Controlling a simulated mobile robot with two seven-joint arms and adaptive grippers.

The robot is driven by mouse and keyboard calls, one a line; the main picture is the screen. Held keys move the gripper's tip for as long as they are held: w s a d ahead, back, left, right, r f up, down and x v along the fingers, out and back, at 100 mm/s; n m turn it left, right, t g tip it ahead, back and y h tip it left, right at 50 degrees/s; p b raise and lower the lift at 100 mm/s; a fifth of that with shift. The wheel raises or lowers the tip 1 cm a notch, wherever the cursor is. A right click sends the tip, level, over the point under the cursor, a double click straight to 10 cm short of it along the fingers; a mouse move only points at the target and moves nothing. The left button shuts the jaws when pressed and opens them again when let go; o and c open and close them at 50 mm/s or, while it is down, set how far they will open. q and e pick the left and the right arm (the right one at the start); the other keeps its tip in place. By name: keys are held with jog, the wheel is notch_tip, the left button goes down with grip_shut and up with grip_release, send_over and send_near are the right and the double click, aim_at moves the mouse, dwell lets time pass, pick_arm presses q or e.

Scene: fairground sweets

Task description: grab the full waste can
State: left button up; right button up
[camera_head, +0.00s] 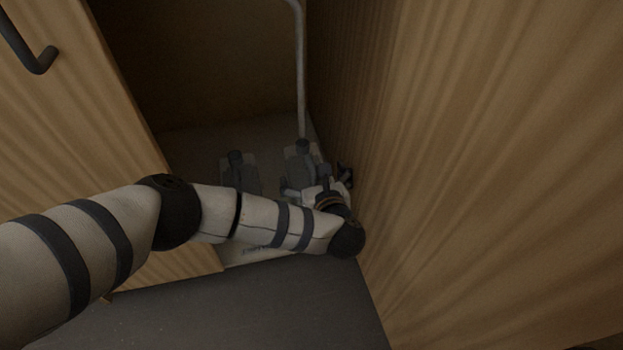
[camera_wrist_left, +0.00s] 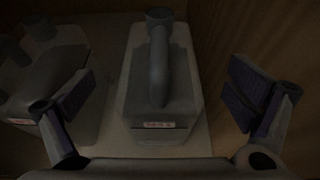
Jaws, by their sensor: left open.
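Two grey cans with dark caps and handles stand side by side inside a wooden cabinet. The right can (camera_head: 301,164) is near the cabinet's right wall, and the left can (camera_head: 238,172) stands beside it. In the left wrist view the right can (camera_wrist_left: 184,88) is upright, with a small pale label low on its front. My left gripper (camera_wrist_left: 160,88) is open, its fingers spread to either side of this can. The left can (camera_wrist_left: 45,75) is partly behind the left finger. I cannot tell which can is full. My right gripper is out of view.
The cabinet's wooden right side (camera_head: 480,150) runs close beside my left gripper. A wooden panel (camera_head: 75,120) with a dark handle (camera_head: 40,60) is at the left. The dark floor (camera_head: 230,310) in front is clear.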

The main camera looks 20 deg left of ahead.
pick_arm(q)
jog(key=b+x, duration=0.1)
jog(key=x, duration=0.1)
jog(key=b+x, duration=0.1)
jog(key=x, duration=0.1)
jog(key=shift+w+a+f+b, duration=0.2)
jog(key=shift+f+b, duration=0.1)
jog(key=shift+f, duration=0.15)
jog(key=shift+w+a, duration=0.1)
jog(key=shift+w, duration=0.05)
jog(key=shift+r, duration=0.1)
jog(key=c, duration=1.7)
jog(key=shift+w+r, duration=0.1)
jog(key=shift+r, duration=0.05)
jog(key=shift+c, duration=1.3)
jog(key=shift+a+r, duration=0.1)
